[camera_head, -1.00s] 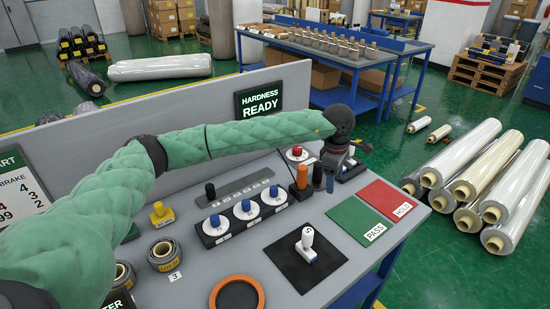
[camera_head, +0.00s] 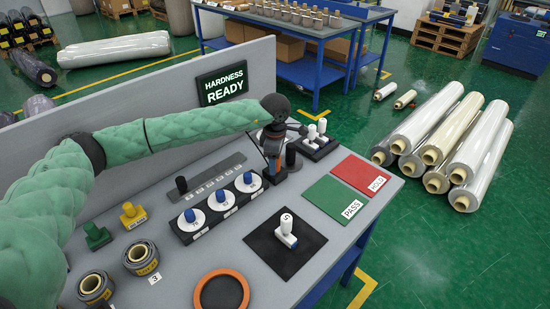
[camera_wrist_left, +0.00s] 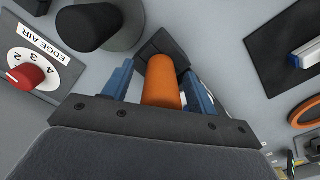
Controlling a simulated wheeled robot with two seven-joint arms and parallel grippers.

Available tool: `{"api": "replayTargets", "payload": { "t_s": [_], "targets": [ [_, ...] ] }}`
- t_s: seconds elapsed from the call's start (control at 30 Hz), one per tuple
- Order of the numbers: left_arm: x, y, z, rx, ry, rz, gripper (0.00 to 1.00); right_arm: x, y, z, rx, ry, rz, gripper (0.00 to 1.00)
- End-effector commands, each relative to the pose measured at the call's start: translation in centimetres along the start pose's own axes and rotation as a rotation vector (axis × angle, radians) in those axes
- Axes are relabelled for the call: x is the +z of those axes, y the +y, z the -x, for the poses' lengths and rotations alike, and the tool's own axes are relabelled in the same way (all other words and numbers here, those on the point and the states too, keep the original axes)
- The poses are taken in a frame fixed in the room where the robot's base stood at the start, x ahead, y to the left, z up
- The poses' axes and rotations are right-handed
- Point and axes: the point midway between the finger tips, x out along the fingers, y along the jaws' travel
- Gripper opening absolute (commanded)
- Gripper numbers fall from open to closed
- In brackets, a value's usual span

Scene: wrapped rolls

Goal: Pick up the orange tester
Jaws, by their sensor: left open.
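The orange tester (camera_wrist_left: 162,84) is a rounded orange cylinder standing in a dark square holder. In the left wrist view it lies between the two blue fingers of my left gripper (camera_wrist_left: 160,90). The fingers are spread, one on each side, and I cannot tell whether either touches it. In the head view my left gripper (camera_head: 272,158) points down at the back of the bench, by the right end of the dial block, and mostly hides the tester. My right gripper is in neither view.
A block with blue-knobbed white dials (camera_head: 222,199) stands left of the gripper. A dark cylinder (camera_head: 293,157) and a tray with white-topped pieces (camera_head: 318,140) are close on its right. Green (camera_head: 328,196) and red pads lie right.

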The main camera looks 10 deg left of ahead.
Motion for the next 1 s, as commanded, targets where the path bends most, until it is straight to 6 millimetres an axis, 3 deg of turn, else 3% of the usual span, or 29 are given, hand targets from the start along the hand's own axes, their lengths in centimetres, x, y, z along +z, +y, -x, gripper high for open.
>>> {"api": "replayTargets", "payload": {
  "t_s": [0.1, 0.3, 0.6, 0.87, 1.0],
  "targets": [
    [0.1, -0.3, -1.1, -0.001, 0.001, -0.002, 0.58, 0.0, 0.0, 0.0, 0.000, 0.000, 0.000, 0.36],
    [0.1, -0.3, -1.1, 0.000, 0.001, -0.002, 0.58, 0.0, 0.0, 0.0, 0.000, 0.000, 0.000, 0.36],
    [0.1, -0.3, -1.2, 0.000, 0.001, -0.002, 0.01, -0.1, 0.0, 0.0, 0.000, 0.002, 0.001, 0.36],
    [0.1, -0.3, -1.0, 0.000, 0.001, -0.002, 0.00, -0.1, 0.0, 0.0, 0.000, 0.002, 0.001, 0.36],
    [0.0, 0.1, 0.1, 0.002, -0.001, 0.000, 0.00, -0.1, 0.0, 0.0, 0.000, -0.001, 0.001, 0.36]
  ]
}}
